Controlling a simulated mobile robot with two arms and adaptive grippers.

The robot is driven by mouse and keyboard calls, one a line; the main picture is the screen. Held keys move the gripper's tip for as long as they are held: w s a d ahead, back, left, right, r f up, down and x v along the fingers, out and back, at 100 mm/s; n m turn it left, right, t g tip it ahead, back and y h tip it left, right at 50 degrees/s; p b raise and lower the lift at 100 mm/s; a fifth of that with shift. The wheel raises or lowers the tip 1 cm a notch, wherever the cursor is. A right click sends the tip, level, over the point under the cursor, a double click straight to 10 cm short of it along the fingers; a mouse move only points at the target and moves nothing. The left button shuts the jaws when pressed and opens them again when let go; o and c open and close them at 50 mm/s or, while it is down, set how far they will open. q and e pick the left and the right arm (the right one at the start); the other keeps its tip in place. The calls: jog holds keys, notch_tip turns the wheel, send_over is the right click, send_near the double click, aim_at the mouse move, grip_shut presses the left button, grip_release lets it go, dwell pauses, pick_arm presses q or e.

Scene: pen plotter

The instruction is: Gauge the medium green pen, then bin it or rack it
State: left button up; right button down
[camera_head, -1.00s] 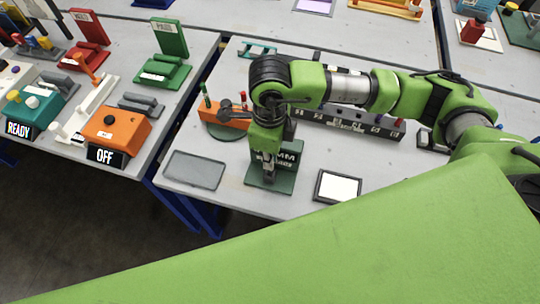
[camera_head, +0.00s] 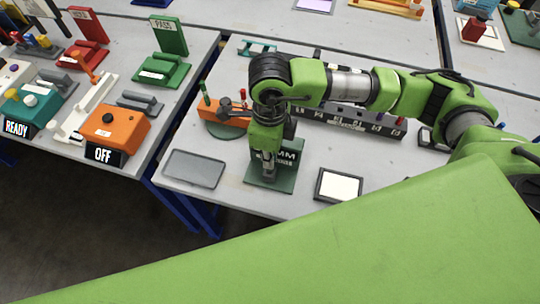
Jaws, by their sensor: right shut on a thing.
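My right gripper (camera_head: 268,168) points down over a dark green gauge stand (camera_head: 284,183) whose upright plate carries white lettering ending in "MM". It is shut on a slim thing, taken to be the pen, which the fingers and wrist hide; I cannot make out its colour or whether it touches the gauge. An orange pen holder (camera_head: 222,116) behind and left of the gripper has a green-topped pen (camera_head: 206,93) and a red-topped one. A long dark rack (camera_head: 350,119) with labelled slots lies behind my right arm. My left gripper is out of view.
A grey tray (camera_head: 194,168) lies left of the gauge, and a black-framed white pad (camera_head: 339,186) lies to its right. The left table holds an orange box (camera_head: 113,125) with an "OFF" display and a green "PASS" stand (camera_head: 170,36). A gap separates the tables.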

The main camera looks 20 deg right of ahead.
jog(key=shift+r+p, duration=1)
jog(key=shift+r, duration=1.75)
jog(key=s+d+r+n, duration=0.1)
jog(key=d+r+n, duration=0.2)
jog(key=n, duration=0.9)
jog(key=s+d+r+n, duration=0.1)
jog(key=d+r+n, duration=0.3)
jog(key=n, duration=0.8)
jog(key=shift+s+d+r+n, duration=0.15)
jog(key=shift+r+n, duration=0.2)
jog(key=shift+n, duration=0.05)
